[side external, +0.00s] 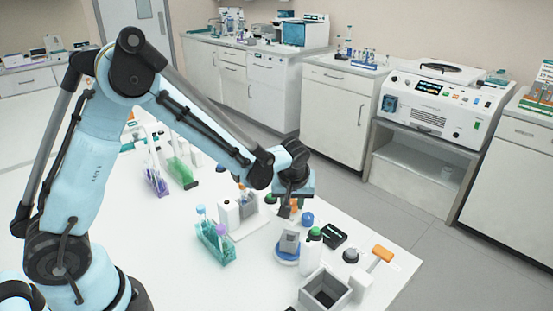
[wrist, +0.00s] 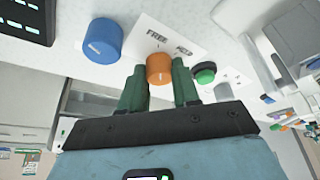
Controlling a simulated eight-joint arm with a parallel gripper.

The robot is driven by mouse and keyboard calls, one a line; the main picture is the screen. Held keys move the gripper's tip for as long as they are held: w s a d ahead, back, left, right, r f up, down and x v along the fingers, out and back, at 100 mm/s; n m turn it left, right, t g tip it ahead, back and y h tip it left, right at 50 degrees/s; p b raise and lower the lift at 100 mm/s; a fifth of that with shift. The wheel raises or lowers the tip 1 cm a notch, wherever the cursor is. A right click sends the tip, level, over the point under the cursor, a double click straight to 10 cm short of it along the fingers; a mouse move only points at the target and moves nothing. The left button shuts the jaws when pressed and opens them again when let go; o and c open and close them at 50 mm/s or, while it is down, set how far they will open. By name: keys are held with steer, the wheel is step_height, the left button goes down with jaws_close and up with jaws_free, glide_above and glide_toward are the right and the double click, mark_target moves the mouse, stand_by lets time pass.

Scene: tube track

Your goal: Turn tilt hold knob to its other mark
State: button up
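The orange knob (wrist: 159,69) stands out from a white label plate printed FREE and HELD (wrist: 170,36) in the wrist view. My gripper (wrist: 159,70) has one dark green finger on each side of this knob, with no clear gap at its sides, so it looks shut on it. FREE is printed above the knob and HELD to its upper right. I cannot make out which mark the knob points to. In the side view my gripper (side external: 290,206) is low over the white table, and the knob there is mostly hidden behind it.
A blue knob (wrist: 102,41) is left of the orange one and a green button (wrist: 205,73) right of it. A dark display panel (wrist: 27,18) is at upper left. In the side view, a teal tube rack (side external: 215,244) and an orange-handled part (side external: 381,255) stand nearby.

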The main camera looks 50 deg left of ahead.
jaws_close()
steer(key=m, duration=0.2)
steer(key=m+t+h, duration=0.1)
steer(key=m, duration=0.1)
steer(key=shift+s+a+m, duration=0.1)
steer(key=shift+a+m, duration=0.05)
steer(key=shift+m, duration=0.15)
steer(key=shift+m+h, duration=1.1)
steer(key=shift+m, duration=1.2)
steer(key=o, duration=0.7)
jaws_free()
steer(key=shift+r, duration=0.1)
